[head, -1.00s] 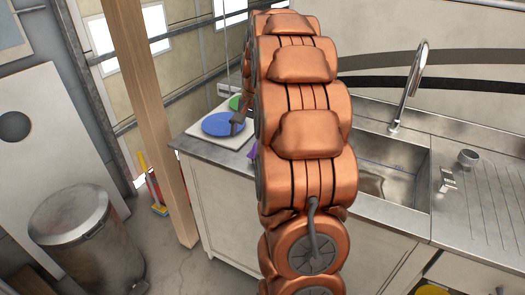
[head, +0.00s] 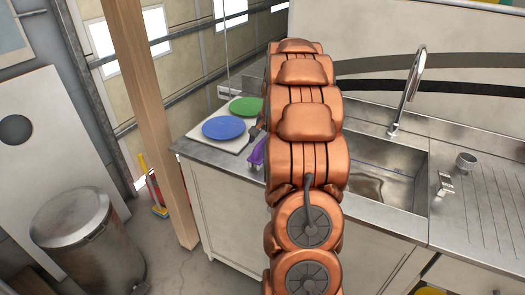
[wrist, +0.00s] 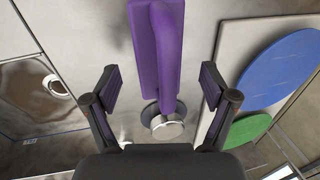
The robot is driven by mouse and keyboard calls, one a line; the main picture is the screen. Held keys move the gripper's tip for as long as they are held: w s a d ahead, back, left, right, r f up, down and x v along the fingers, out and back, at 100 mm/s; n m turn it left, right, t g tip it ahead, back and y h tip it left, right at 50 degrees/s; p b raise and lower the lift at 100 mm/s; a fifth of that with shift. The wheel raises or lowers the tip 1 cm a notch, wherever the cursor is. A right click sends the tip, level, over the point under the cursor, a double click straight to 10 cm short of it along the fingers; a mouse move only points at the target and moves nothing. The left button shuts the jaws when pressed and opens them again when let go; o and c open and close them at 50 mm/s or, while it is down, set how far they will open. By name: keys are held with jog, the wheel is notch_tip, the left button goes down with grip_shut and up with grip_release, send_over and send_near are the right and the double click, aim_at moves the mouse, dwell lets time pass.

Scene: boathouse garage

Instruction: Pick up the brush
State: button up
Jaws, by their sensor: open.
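The brush (wrist: 155,45) is a purple block with a raised, long purple handle; in the wrist view it lies on the metal counter at upper middle. It also shows in part in the head view (head: 257,154), at the left edge of my arm, which hides the rest. My gripper (wrist: 158,80) is open and empty in the wrist view. Its fingers stand on either side of the brush's handle end, apart from it. In the head view my arm hides most of the gripper.
A small round metal object (wrist: 166,125) is at the brush's handle end. Blue (head: 223,128) and green (head: 246,106) plates lie on a white board beside the brush. The sink (head: 385,170) is on its other side. A wooden post (head: 150,120) stands left of the counter.

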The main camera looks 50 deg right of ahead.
jog(key=shift+w+a+f, duration=0.1)
jog(key=shift+w+f, duration=0.1)
jog(key=shift+f, duration=0.95)
jog(key=c, duration=1.3)
jog(key=shift+w+r+b, duration=0.1)
jog(key=shift+r+b, duration=0.5)
jog(key=shift+r, duration=1.2)
jog(key=s+a+b, duration=0.1)
jog(key=s+a, duration=0.2)
jog(key=s, duration=0.1)
jog(key=s+a+r+b, duration=0.1)
jog(key=s+a, duration=0.2)
jog(key=s, duration=0.1)
jog(key=s+a+b, duration=0.2)
jog(key=s+a, duration=0.1)
jog(key=s, duration=0.2)
jog(key=shift+a+r, duration=0.2)
jog(key=shift+a, duration=0.1)
